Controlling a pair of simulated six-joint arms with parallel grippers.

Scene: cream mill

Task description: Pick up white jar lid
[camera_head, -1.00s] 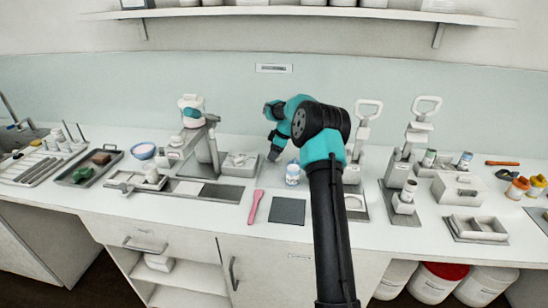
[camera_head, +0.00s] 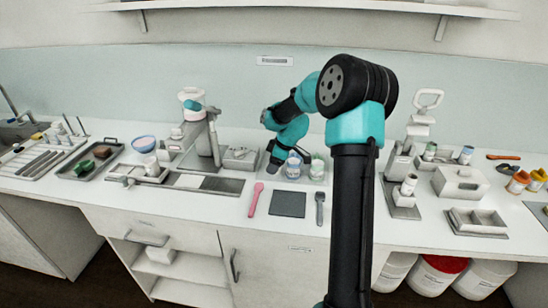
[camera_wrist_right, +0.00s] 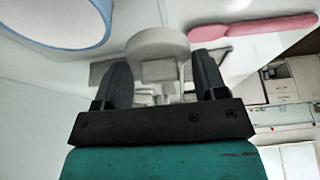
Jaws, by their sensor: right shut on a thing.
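My right gripper (camera_head: 272,166) reaches down just left of a white jar with blue markings (camera_head: 293,169) in the head view. In the right wrist view, the dark fingers of the gripper (camera_wrist_right: 161,66) are shut on the white jar lid (camera_wrist_right: 157,42), a round pale disc between and just beyond the tips. The lid cannot be made out in the head view, where the gripper hides it. A blue-rimmed round thing (camera_wrist_right: 60,25), cut off by the frame, is close by at upper left in the wrist view. My left gripper is not in view.
A pink spatula (camera_head: 255,200), a dark square mat (camera_head: 288,204) and a dark grey spatula (camera_head: 320,208) lie in front. A second small jar (camera_head: 317,168) stands right of the first. A steel press (camera_head: 212,145) stands left, a blue bowl (camera_head: 144,144) further left.

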